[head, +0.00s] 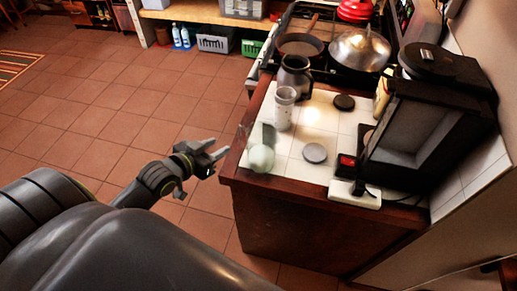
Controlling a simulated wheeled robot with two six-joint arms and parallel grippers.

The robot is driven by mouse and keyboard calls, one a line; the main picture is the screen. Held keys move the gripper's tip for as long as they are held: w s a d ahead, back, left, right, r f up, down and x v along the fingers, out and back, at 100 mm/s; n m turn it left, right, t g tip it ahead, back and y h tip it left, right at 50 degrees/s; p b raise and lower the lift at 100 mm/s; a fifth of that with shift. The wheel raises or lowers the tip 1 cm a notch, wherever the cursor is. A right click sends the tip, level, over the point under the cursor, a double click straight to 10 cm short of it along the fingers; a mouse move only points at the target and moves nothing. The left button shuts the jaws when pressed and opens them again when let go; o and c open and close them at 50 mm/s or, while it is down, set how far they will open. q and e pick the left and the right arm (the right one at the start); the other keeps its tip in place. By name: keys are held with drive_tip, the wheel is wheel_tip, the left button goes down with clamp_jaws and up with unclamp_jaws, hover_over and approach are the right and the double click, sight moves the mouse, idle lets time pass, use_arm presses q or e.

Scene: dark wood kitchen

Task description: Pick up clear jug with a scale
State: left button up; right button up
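A clear, see-through jug (261,157) stands at the left edge of the white-tiled counter, near its front corner. It is hard to make out, and I cannot read a scale on it. My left gripper (219,149) is just left of the counter edge, over the floor, with its fingers pointing right towards the jug. Its fingers look spread, with nothing between them, and a gap separates them from the jug. My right gripper is not in view.
On the counter (290,165), a whitish jar (284,108) and a dark metal jug (295,76) stand behind the clear jug. Round lids lie to the right. A black coffee machine (425,130) fills the right side. The stove with pans is behind. The tiled floor at left is clear.

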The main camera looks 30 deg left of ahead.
sight(238, 135)
use_arm(q)
drive_tip(key=x, duration=0.6)
drive_tip(key=shift+p, duration=0.3)
drive_tip(key=shift+w+d, duration=0.1)
drive_tip(key=shift+w, duration=0.3)
drive_tip(key=shift+p+x, duration=0.8)
drive_tip(key=shift+x, duration=1.5)
drive_tip(key=shift+s, duration=0.1)
drive_tip(key=shift+c, duration=0.7)
clamp_jaws()
